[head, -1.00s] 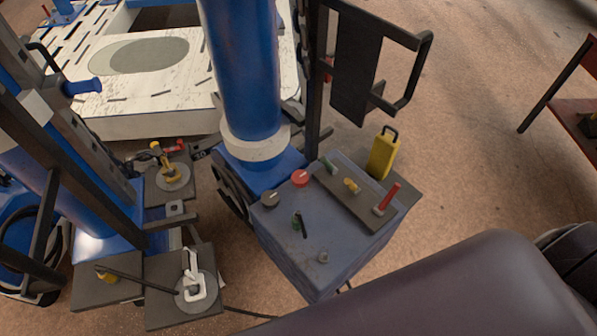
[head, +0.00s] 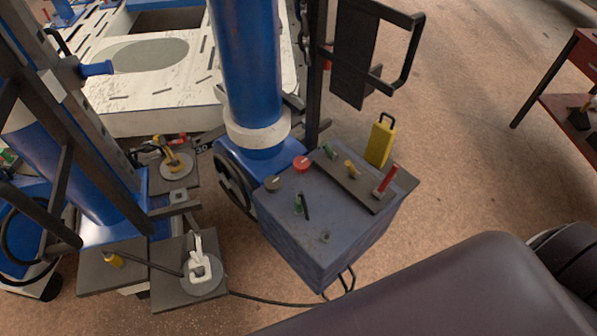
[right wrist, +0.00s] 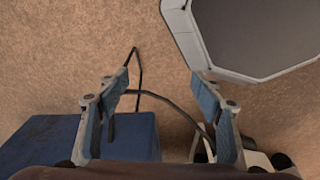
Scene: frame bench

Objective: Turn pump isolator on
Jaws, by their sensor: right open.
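A blue-grey control box (head: 325,250) stands in the middle of the head view. Its top carries a dark round knob (head: 273,183), a red round knob (head: 301,163) and a small green-and-black switch (head: 301,205). A dark plate on it bears a green lever (head: 330,152), a yellow lever (head: 351,169) and a red lever (head: 386,180). I cannot tell which one is the pump isolator. My right gripper (right wrist: 163,105) is open and empty in its wrist view, above the floor beside a blue box (right wrist: 60,140). My left gripper is not in view.
A blue column (head: 247,70) rises behind the box, beside a black handle frame (head: 410,50). Valve plates (head: 165,300) lie to the left. A cable (head: 270,300) crosses the floor.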

